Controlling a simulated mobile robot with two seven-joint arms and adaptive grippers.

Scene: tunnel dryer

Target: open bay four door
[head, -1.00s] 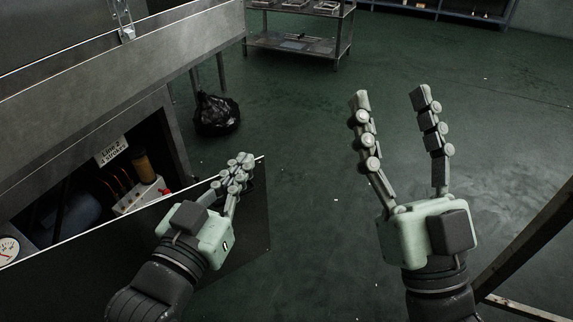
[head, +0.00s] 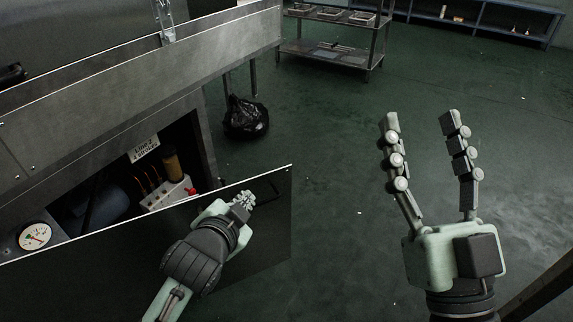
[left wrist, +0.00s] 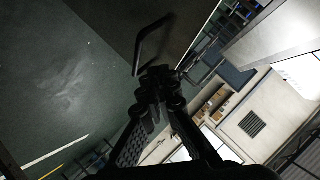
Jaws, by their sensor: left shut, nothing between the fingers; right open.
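The bay door is a dark flat panel (head: 265,225) in the head view, standing swung out from the steel housing. Its black bar handle (head: 273,188) is near the free edge; in the left wrist view the handle (left wrist: 152,42) lies just beyond my fingertips. My left gripper (head: 243,198) is shut and empty, in front of the panel beside the handle; I cannot tell whether it touches. It also shows in the left wrist view (left wrist: 158,80). My right gripper (head: 425,118) is open and empty, above the floor at the right.
Behind the door, the open bay holds a small bottle (head: 172,163), a white block with red knob (head: 170,195) and a label (head: 144,149). A gauge (head: 35,236) is at left. A black bag (head: 246,119) and steel rack (head: 325,47) stand beyond. Middle floor is clear.

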